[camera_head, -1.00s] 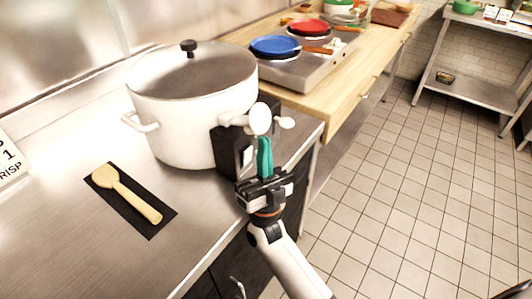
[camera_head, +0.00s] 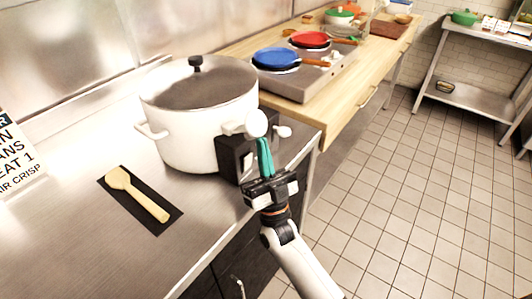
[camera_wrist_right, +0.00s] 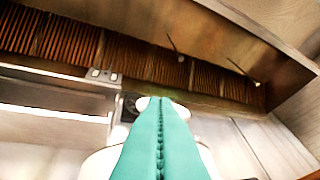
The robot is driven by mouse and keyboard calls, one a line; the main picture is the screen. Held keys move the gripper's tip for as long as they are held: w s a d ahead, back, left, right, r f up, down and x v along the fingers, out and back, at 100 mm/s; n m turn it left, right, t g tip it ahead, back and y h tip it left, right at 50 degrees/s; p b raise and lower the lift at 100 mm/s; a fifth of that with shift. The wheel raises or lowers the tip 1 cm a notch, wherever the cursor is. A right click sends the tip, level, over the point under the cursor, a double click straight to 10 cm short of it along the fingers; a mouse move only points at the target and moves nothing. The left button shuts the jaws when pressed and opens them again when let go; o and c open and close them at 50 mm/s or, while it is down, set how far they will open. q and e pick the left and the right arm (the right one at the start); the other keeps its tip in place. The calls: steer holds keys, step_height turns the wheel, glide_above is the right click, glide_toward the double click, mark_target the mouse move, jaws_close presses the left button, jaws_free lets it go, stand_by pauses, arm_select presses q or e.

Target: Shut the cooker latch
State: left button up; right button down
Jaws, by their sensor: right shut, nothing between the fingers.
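The cooker (camera_head: 185,142) is a large white pot with a dark lid and black knob on the steel counter. A black box (camera_head: 233,157) is on its right side, with a white rounded latch-like part (camera_head: 256,123) and a smaller white knob (camera_head: 282,132) beside it. My right gripper (camera_head: 263,142) has teal fingers pressed together and empty, pointing up just below the white part; I cannot tell if they touch. In the right wrist view the shut fingers (camera_wrist_right: 161,103) partly hide white rounded parts (camera_wrist_right: 142,103). My left gripper is not in view.
A wooden spoon (camera_head: 140,195) lies on a black mat (camera_head: 171,218) left of the gripper. A hob (camera_head: 300,84) with a blue pan (camera_head: 275,58) and red pan stands on the wooden counter behind. The tiled floor (camera_head: 400,170) at right is clear.

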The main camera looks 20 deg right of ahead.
mark_target(256, 127)
steer(key=r+n+g+y+p, duration=0.2)
steer(key=p, duration=0.2)
steer(key=r+n+g+y+p, duration=0.2)
steer(key=p, duration=0.2)
steer(key=r+n+g+y+p, duration=0.1)
steer(key=n+g+p, duration=0.2)
steer(key=p, duration=0.1)
steer(key=shift+w+a+r+y, duration=0.35)
steer(key=shift+r+y, duration=0.05)
steer(key=shift+w+a+r+p, duration=0.1)
steer(key=shift+w+r+p, duration=0.1)
steer(key=shift+p, duration=0.2)
steer(key=shift+w+a, duration=0.1)
steer(key=shift+w, duration=0.05)
steer(key=shift+f, duration=0.2)
